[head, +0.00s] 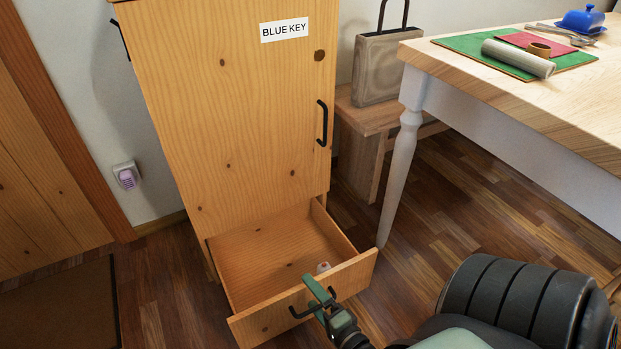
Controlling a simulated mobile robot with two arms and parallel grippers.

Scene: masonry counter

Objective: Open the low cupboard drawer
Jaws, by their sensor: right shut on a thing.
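The wooden cupboard (240,130) stands against the wall, with a "BLUE KEY" label and a black door handle on its closed door. Its low drawer (255,322) is pulled out, and the inside shows. A small whitish and pink item (323,267) lies inside near the front panel. My right gripper (320,300), with green fingers, is at the drawer front and shut on the black drawer handle (298,313). The gripper hides part of the handle. My left gripper is not in view.
A wooden table (540,85) with a white leg (399,165) stands on the right. Behind it a bag (377,68) rests on a low bench (362,118). A mat (60,305) lies at lower left. Wood floor is clear between mat and drawer.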

